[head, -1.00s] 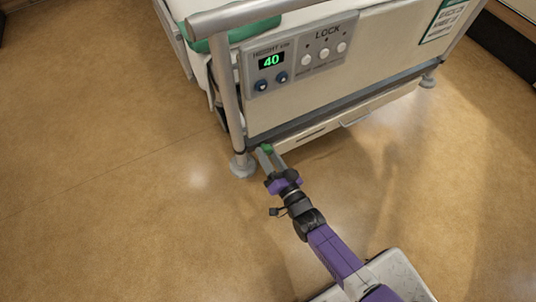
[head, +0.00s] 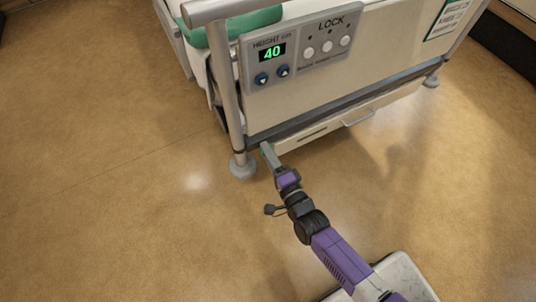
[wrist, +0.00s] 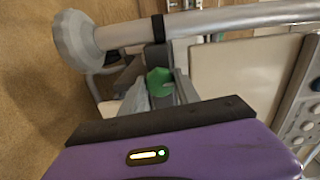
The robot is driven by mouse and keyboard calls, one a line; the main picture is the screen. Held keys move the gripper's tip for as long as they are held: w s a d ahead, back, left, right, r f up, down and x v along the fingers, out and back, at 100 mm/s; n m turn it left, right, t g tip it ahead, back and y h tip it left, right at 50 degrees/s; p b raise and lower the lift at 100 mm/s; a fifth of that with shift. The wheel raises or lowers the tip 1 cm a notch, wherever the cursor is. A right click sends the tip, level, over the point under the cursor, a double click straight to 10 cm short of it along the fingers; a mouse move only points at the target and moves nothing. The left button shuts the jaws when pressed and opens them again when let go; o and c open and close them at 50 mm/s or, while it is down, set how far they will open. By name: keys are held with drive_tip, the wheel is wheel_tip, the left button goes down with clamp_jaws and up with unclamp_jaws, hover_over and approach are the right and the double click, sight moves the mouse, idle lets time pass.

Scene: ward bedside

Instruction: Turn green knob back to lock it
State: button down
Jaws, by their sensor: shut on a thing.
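The green knob (wrist: 158,82) sits at the lower left corner of the bed's end, close to the leg post. In the wrist view it shows between the fingers of my gripper (wrist: 162,92), which is shut on it. In the head view my gripper (head: 267,152) reaches the knob below the bed's lower rail, and its fingers hide nearly all of the green. The gripper looks turned on its side there.
The bed's metal post (head: 229,95) and round foot (head: 242,165) stand just left of my gripper. A drawer (head: 330,128) lies to the right under the footboard. The control panel (head: 297,47) above reads height 40 and has LOCK buttons. The floor in front is clear.

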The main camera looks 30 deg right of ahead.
drive_tip(key=shift+m, duration=0.5)
drive_tip(key=c, duration=0.9)
unclamp_jaws()
drive_tip(key=s+p, duration=0.2)
drive_tip(key=s, duration=0.6)
drive_tip(key=shift+w, duration=0.1)
